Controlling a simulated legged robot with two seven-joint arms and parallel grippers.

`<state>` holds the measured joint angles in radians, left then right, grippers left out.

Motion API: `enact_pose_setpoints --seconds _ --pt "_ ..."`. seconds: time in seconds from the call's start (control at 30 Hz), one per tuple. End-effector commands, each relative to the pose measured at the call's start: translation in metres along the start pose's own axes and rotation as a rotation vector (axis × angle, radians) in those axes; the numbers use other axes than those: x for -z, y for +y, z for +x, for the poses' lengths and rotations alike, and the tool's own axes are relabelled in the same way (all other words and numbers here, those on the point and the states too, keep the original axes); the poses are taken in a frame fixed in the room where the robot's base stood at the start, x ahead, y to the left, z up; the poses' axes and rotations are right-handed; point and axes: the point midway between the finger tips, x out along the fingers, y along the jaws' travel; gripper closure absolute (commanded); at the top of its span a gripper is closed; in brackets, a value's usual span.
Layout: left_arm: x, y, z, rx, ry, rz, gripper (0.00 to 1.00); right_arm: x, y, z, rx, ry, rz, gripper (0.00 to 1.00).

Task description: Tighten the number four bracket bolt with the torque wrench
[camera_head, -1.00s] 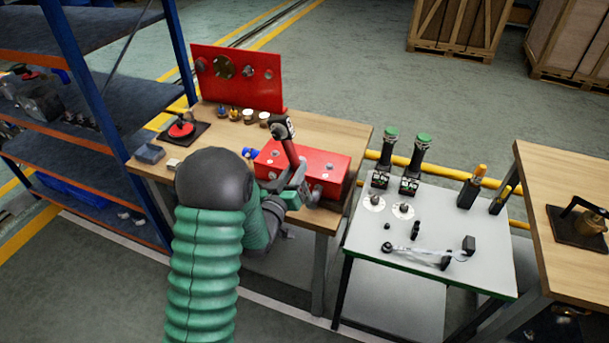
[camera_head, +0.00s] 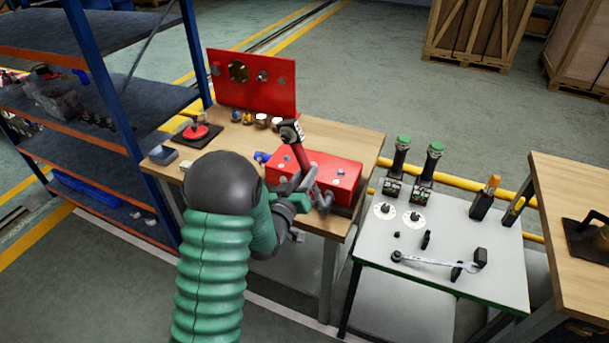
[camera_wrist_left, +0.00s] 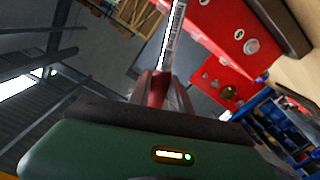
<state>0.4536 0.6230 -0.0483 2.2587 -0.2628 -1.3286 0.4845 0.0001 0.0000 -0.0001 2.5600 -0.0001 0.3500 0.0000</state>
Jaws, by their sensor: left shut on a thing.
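The torque wrench has a red shaft (camera_head: 301,150) and a black end with white marks. It leans steeply in front of the red block (camera_head: 340,170) on the wooden bench. My left gripper (camera_head: 297,196) is shut on the wrench near its lower part, at the block's front left. In the left wrist view, a silver graduated shaft (camera_wrist_left: 174,40) rises from a red part between the jaws (camera_wrist_left: 155,100). Round bolt heads show on the block, which also appears in the wrist view (camera_wrist_left: 225,30). I cannot tell which is number four, or whether the wrench touches one. The right gripper is out of view.
A red upright panel (camera_head: 252,82) and several small fittings stand behind the block. A grey table (camera_head: 450,220) to the right holds a spanner (camera_head: 435,261), green-topped tools and discs. A blue shelf rack (camera_head: 95,90) stands close on the left.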

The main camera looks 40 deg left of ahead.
Motion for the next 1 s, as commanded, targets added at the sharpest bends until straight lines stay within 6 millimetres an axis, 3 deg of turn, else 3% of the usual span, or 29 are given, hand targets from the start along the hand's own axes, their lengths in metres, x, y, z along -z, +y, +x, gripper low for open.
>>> enact_pose_setpoints --seconds 1.0 --pt "0.0020 -0.0056 0.0023 -0.002 0.004 0.002 1.00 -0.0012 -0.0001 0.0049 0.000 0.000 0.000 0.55"
